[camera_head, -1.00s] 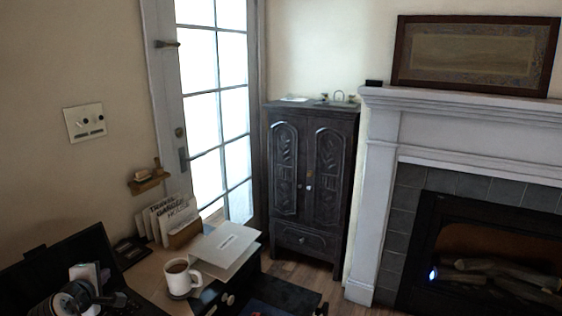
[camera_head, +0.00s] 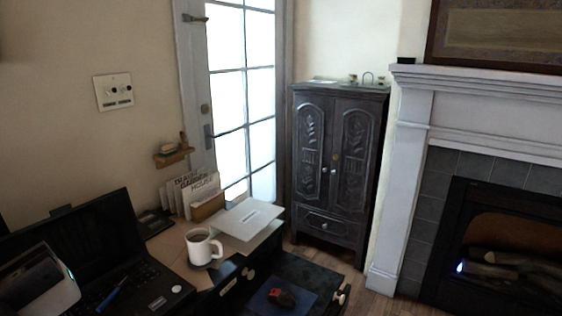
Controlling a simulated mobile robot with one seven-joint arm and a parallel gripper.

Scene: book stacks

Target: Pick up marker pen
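A slim blue pen-like thing (camera_head: 111,298), which looks like the marker pen, lies at a slant on the keyboard of the open black laptop (camera_head: 80,240), at the lower left. A pale, rounded part with a dark face (camera_head: 62,290) stands at the bottom left corner, in front of the laptop; it looks like part of my arm, but I cannot be sure. No gripper fingers can be made out, so I cannot see where my gripper is relative to the pen.
A white mug (camera_head: 203,247) with dark drink stands right of the laptop. Behind it are a letter holder (camera_head: 207,206) and a pale folder (camera_head: 245,217). An open drawer below holds a red and black object (camera_head: 281,297). A carved cabinet (camera_head: 338,165) and fireplace stand beyond.

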